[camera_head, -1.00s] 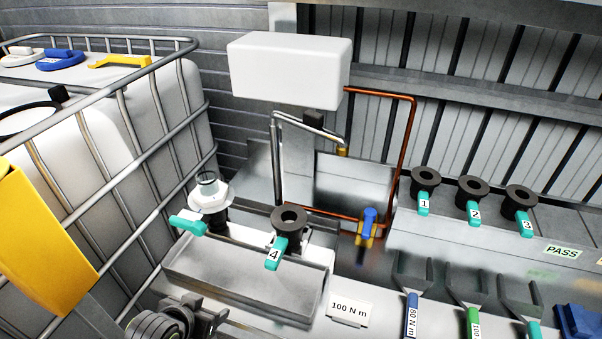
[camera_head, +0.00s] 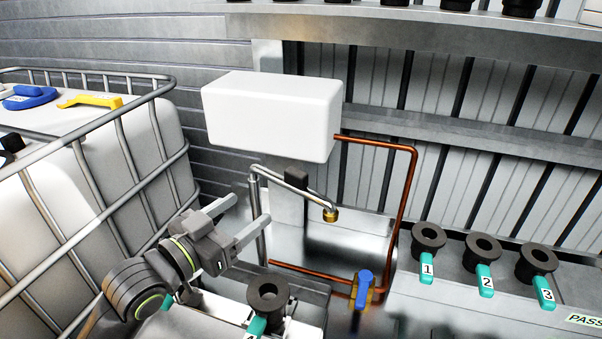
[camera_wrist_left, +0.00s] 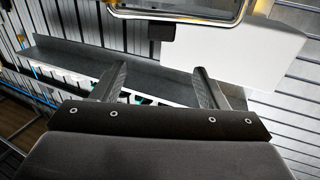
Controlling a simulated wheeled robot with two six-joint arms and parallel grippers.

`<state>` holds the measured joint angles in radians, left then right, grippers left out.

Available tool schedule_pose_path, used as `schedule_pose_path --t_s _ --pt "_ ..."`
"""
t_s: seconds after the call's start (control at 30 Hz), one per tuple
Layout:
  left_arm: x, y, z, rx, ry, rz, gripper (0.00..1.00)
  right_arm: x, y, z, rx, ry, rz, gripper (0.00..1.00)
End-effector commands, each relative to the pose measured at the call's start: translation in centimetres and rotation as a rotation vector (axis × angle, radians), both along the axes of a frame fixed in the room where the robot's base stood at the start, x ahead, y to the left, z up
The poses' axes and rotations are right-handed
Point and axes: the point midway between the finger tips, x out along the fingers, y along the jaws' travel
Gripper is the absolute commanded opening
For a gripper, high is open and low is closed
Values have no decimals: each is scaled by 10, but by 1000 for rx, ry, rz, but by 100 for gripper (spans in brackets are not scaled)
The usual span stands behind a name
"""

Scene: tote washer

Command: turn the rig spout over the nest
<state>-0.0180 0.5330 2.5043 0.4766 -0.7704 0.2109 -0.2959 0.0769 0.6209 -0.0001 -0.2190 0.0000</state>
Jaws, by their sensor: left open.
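The rig spout (camera_head: 275,179) is a chrome pipe bent over from an upright post, with a black block (camera_head: 297,179) on its arm and a brass tip (camera_head: 331,214) at its right end. The tip hangs over the metal area behind the valve marked 4 (camera_head: 268,300). I cannot tell for certain which part is the nest. My left gripper (camera_head: 250,212) is open and empty, left of and below the spout, apart from it. In the left wrist view, the black block (camera_wrist_left: 162,32) and chrome pipe (camera_wrist_left: 205,14) show beyond the open fingers (camera_wrist_left: 160,85). My right gripper is out of view.
A white box (camera_head: 270,115) hangs above the spout. A copper pipe (camera_head: 405,200) and blue-handled tap (camera_head: 363,288) stand to the right. Valves 1, 2 and 3 (camera_head: 482,250) line the right bench. A caged white tank (camera_head: 160,140) stands left.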

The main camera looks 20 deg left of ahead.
Motion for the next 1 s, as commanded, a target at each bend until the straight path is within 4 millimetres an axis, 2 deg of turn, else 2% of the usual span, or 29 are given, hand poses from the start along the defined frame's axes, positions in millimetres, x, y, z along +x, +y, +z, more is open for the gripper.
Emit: schedule_pose_path --t_s 0.03,0.1,0.2,0.27,0.5,0.57,0.63,1.0 --pt "4 -2 -5 0 -5 -1 67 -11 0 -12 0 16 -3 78" --pt "9 -4 -5 0 -5 -1 67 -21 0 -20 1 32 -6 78" --pt "15 -6 -5 0 -5 0 67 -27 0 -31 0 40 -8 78" --pt "19 -8 -4 0 -5 1 67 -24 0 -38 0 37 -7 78" --pt "41 -16 -4 -2 -3 3 67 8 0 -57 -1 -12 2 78" --pt "46 -19 -4 -2 -3 2 67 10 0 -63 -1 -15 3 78" --pt "56 -22 2 -8 2 4 67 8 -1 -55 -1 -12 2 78" --pt "113 -46 3 -6 4 2 67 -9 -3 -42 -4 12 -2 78"
